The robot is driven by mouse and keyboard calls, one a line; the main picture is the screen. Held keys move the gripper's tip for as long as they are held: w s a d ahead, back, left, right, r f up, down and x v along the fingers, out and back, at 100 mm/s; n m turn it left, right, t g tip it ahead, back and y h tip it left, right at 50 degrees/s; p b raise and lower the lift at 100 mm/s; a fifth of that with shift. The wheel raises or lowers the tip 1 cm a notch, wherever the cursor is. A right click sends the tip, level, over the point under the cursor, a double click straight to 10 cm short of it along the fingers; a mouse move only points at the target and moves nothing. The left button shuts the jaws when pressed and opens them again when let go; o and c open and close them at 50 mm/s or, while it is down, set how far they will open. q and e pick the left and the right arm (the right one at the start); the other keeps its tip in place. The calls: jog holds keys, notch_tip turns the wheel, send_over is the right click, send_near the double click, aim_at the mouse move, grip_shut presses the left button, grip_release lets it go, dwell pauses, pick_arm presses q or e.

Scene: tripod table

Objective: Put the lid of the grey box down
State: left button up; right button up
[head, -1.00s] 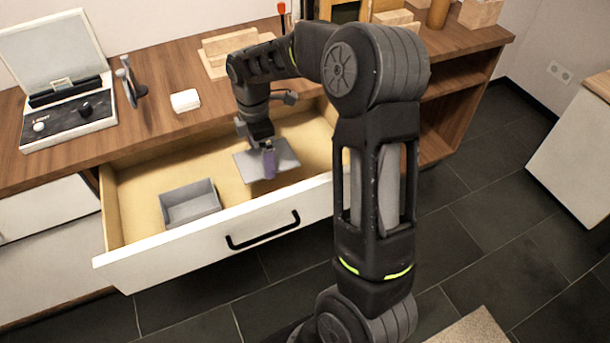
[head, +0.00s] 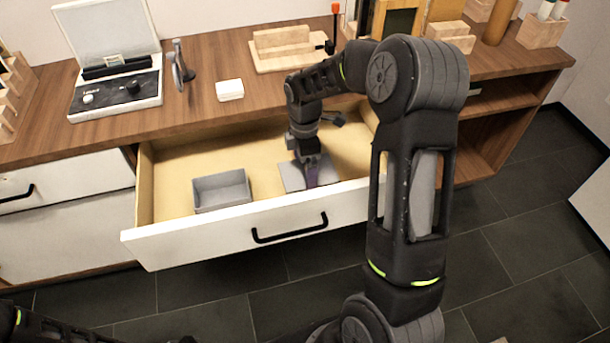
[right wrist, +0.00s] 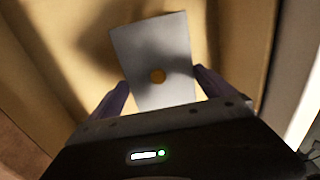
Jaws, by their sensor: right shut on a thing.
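The grey box (head: 222,200) stands open and empty in the left part of the pulled-out drawer. Its flat grey lid (head: 291,178) is to the right of the box, low in the drawer, partly hidden by my right gripper (head: 312,178). In the right wrist view, the lid (right wrist: 155,50) lies between the two purple fingers of the right gripper (right wrist: 160,92), with a round brown spot on it. The right gripper is shut on the lid. I cannot tell whether the lid touches the drawer floor. My left gripper is out of view.
The drawer (head: 170,168) has bare floor around the box and behind the lid. Its white front (head: 190,240) with a black handle stands close to the gripper.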

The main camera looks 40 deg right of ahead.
jog(key=shift+f, duration=1.9)
jog(key=o, duration=1)
jog(key=shift+f+b, duration=0.15)
jog(key=shift+b, duration=0.15)
jog(key=shift+r, duration=0.25)
notch_tip(320, 180, up, 12)
jog(key=shift+f+p, duration=0.1)
jog(key=shift+p, duration=0.6)
